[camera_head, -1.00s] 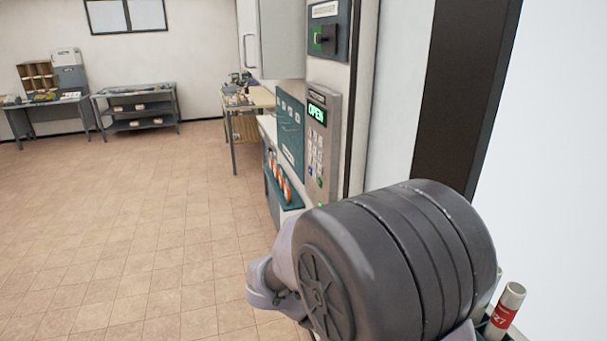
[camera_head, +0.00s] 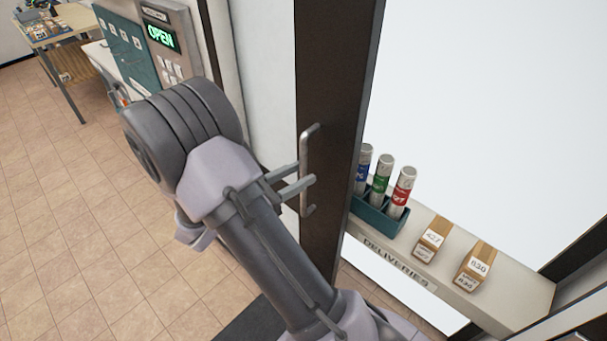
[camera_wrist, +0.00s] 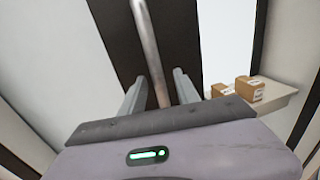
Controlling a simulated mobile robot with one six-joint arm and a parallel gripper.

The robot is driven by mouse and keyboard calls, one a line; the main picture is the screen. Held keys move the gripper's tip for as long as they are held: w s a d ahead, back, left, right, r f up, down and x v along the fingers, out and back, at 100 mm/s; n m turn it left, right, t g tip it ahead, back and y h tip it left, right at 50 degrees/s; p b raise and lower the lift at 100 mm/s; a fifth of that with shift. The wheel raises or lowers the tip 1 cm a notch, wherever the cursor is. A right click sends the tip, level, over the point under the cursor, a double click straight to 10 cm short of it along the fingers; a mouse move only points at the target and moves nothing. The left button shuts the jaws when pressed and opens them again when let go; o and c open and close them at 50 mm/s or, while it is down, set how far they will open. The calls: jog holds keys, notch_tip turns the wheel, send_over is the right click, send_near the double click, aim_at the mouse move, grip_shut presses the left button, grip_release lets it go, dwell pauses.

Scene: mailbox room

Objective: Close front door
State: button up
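The front door has a dark brown frame (camera_head: 335,110) with a vertical metal handle (camera_head: 308,150). The handle also shows as a grey bar (camera_wrist: 150,50) in the wrist view. My gripper (camera_head: 304,184) is at the handle. In the wrist view, my gripper (camera_wrist: 160,88) is open, with one finger on each side of the bar. Gaps show between the bar and the fingers, so it does not look clamped. Whether a finger touches the bar is hard to tell.
A wall keypad (camera_head: 165,45) reads OPEN at upper left. A deliveries shelf (camera_head: 400,262) right of the door frame holds a teal rack (camera_head: 378,222) with three labelled tubes and two small boxes. The tiled floor (camera_head: 50,220) at left is clear.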

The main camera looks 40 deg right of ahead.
jog(key=shift+d, duration=0.9)
grip_shut()
dwell(0.8)
